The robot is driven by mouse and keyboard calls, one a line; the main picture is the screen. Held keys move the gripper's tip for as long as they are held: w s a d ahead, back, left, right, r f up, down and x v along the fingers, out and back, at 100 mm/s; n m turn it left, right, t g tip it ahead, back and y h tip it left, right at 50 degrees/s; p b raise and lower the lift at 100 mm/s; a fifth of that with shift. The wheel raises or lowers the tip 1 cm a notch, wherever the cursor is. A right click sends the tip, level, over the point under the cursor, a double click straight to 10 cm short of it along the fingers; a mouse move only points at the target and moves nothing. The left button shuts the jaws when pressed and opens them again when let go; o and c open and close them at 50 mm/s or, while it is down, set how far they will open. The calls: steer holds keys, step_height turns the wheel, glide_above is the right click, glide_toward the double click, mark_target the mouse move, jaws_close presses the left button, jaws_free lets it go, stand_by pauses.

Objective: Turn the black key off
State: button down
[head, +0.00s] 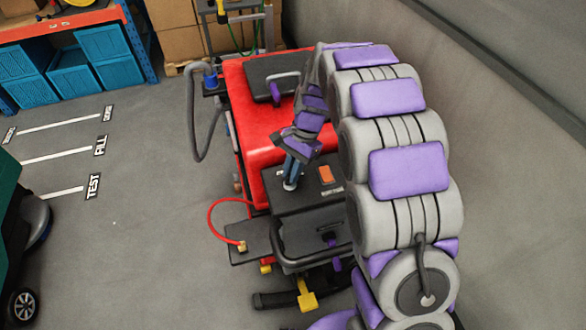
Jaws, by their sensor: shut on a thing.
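The red floor scrubber (255,115) stands in the middle of the head view, with a dark control panel (310,195) towards its near end. My gripper (291,183) points down at the left part of this panel. Its fingers are shut at a small grey-white fitting on the panel, where the black key sits. The key itself is too small and too covered by the fingers to make out. I cannot tell its angle.
An orange panel piece (325,173) lies just right of my gripper. A black handlebar (300,262) and a red cable (211,215) are at the near end. Blue bins (105,45) stand at upper left. Marked floor (130,190) on the left is clear.

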steer(key=n, duration=0.2)
steer(key=n+h+p, duration=0.1)
steer(key=n+g+h, duration=0.1)
steer(key=n, duration=0.1)
steer(key=shift+a+n+p, duration=0.3)
steer(key=shift+p, duration=0.1)
steer(key=n+h, duration=0.1)
steer(key=n, duration=0.1)
steer(key=n+h+p, duration=0.1)
steer(key=n, duration=0.2)
steer(key=shift+s+a+n, duration=0.1)
steer(key=shift+a+n, duration=0.05)
steer(key=shift+n, duration=0.15)
steer(key=shift+f, duration=0.1)
steer(key=c, duration=1.1)
jaws_free()
steer(key=shift+a, duration=0.1)
steer(key=shift+c, duration=0.2)
